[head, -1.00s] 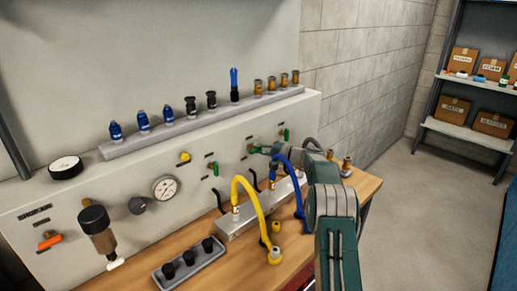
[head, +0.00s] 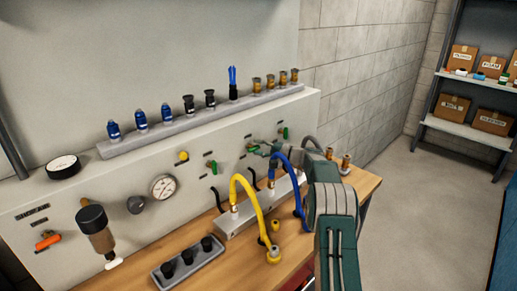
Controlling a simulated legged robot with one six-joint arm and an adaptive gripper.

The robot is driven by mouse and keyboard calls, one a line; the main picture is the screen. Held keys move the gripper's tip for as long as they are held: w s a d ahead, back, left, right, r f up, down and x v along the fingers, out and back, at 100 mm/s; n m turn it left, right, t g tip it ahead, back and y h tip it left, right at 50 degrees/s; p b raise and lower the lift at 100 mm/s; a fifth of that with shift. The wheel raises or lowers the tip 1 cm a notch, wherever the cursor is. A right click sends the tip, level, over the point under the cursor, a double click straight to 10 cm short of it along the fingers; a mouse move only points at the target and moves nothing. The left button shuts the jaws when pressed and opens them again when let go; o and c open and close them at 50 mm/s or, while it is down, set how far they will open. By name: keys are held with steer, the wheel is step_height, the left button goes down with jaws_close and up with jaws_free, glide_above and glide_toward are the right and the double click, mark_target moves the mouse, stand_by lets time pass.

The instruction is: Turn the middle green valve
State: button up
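Three green valves sit in a rising row on the grey panel. The left green valve (head: 211,167) and the right green valve (head: 284,132) show clearly, handles roughly upright.
A yellow hose (head: 246,190) and a blue hose (head: 292,180) arch from a metal manifold (head: 238,220) below the valves. A grey ledge (head: 150,143) holds several fittings above. A black-capped tray (head: 190,262) lies on the wooden bench. Open floor lies right.

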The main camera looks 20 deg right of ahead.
steer(key=v, duration=1.2)
steer(key=s+a+r+n+g+h, duration=0.1)
steer(key=s+a+r+g, duration=0.2)
steer(key=s+a, duration=0.3)
steer(key=s+a+r+n+g+h, duration=0.2)
steer(key=s+a+r, duration=0.15)
steer(key=a, duration=0.55)
steer(key=s+a+r+n+g+h, duration=0.1)
steer(key=s+a+r+g, duration=0.2)
steer(key=s+a, duration=0.3)
steer(key=s+a+f+n+h, duration=0.1)
steer(key=s+h, duration=0.3)
steer(key=s, duration=0.9)
steer(key=s+a+f+n+h, duration=0.2)
steer(key=s+a+n+h, duration=0.2)
steer(key=s, duration=1)
steer(key=shift+s+f+t+h, duration=0.25)
steer(key=shift+f+t+h, duration=0.05)
steer(key=shift+t+h, duration=0.1)
